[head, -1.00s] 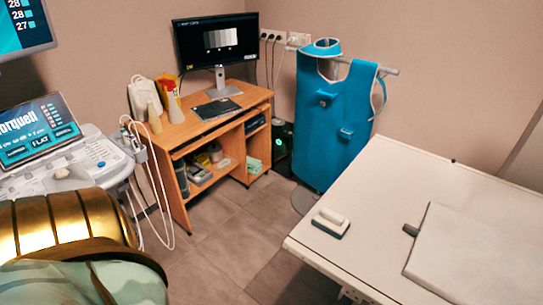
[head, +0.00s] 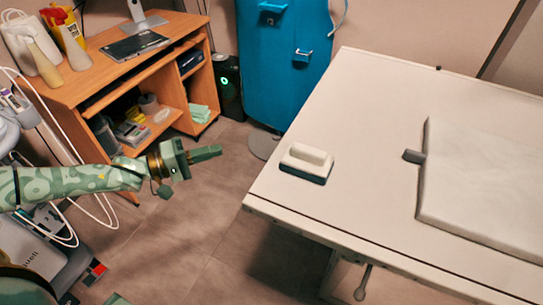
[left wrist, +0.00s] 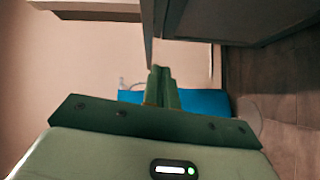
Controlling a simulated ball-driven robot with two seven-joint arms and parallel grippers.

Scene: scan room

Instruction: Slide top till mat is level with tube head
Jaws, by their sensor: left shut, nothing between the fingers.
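The white table top (head: 370,110) fills the right of the head view. A pale flat mat (head: 490,190) lies on it at the right, with a small dark tab (head: 413,156) at its left edge. My right gripper is not in view.
A white block with a dark base (head: 306,160) stands on the table's left part. A lever (head: 362,284) hangs below its front edge. A wooden desk (head: 120,70) stands at the left, a blue apron (head: 280,70) behind.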

